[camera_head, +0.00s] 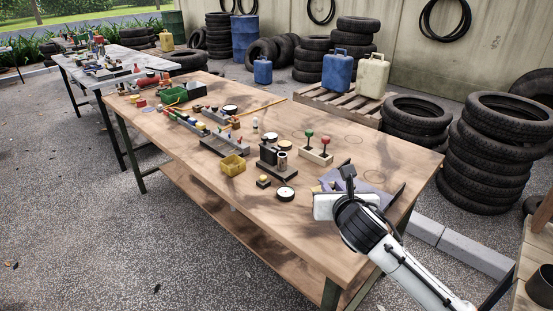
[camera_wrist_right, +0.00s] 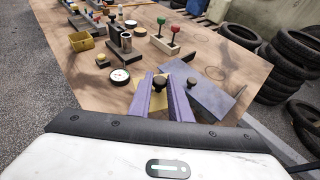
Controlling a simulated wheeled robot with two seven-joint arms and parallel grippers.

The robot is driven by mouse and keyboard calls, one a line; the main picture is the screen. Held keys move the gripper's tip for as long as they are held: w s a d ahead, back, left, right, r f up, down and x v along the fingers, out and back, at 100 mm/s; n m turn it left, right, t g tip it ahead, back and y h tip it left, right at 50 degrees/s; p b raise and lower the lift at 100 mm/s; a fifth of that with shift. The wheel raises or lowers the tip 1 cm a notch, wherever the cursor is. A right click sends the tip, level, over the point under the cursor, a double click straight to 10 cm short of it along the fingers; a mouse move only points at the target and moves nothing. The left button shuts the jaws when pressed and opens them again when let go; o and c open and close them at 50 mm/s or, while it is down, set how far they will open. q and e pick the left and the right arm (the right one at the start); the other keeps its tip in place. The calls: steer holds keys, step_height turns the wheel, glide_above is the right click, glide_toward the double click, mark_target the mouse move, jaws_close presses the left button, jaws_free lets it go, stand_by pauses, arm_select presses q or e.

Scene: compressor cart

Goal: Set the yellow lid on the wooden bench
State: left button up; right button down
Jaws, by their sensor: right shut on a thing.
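My right gripper (camera_wrist_right: 163,80) reaches over the near right end of the wooden bench (camera_head: 300,228). Its two purple fingers are shut on the yellow lid (camera_wrist_right: 150,104), whose black knob shows between the fingertips in the wrist view. The fingers hide much of the lid. A sliver of yellow shows beside the gripper in the head view. I cannot tell whether the lid touches the bench top. A flat blue-purple plate (camera_wrist_right: 215,103) with a black knob near it lies just right of the fingers. My left gripper is not in view.
A round white gauge (camera_head: 285,193), a dark block with a metal cylinder (camera_head: 282,159), a yellow bin (camera_head: 232,165) and a holder with green and red knobs (camera_head: 316,155) stand nearby. The bench's near front strip is bare. Stacked tyres (camera_head: 490,150) stand beyond the right end.

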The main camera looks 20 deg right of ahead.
step_height(320, 180, down, 10)
steer(key=shift+f+b, duration=0.1)
steer(key=shift+b, duration=0.9)
steer(key=c, duration=1.6)
jaws_free()
steer(key=shift+c, duration=0.2)
steer(key=shift+s, duration=0.1)
steer(key=p+v, duration=0.1)
steer(key=v, duration=1.1)
